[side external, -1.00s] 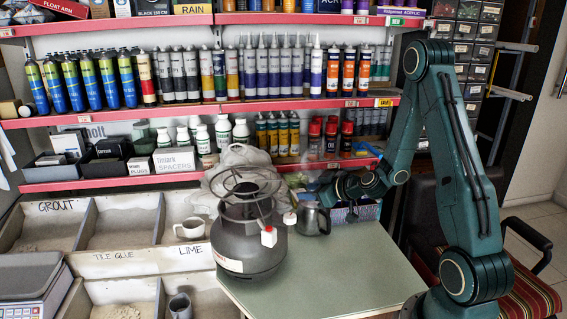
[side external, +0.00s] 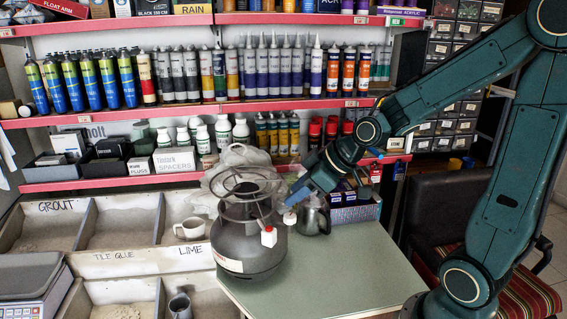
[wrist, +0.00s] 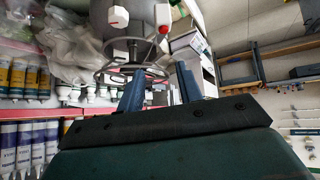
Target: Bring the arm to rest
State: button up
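My gripper (side external: 292,199) hangs over the table in the side view, just right of the gas burner's ring and above the dark metal pitcher (side external: 315,219). In the wrist view its two blue fingers (wrist: 160,88) stand apart, with nothing visibly held between them. My arm reaches in from the right, bent at a high elbow. The grey gas cylinder with its burner ring (side external: 252,246) stands on the table, close to the fingers; it also shows in the wrist view (wrist: 133,28). I cannot tell whether the fingers touch anything.
The green table (side external: 345,270) is clear in front and to the right. A blue patterned box (side external: 355,212) stands behind the pitcher. Bins with a white mug (side external: 190,228) lie left. Red-edged shelves of tubes and bottles (side external: 240,103) fill the back. A chair (side external: 440,205) stands right.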

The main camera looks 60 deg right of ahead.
jog(key=s+a+r+m+g+h, duration=0.1)
jog(key=s+r+m, duration=0.1)
jog(key=s, duration=0.6)
jog(key=s+a+r+m+g, duration=0.1)
jog(key=s+r, duration=0.3)
jog(key=s, duration=0.5)
jog(key=shift+a+r+m+g+h, duration=0.3)
jog(key=shift+a+r+m+h, duration=0.15)
jog(key=shift+a, duration=0.2)
jog(key=shift+s+f, duration=0.1)
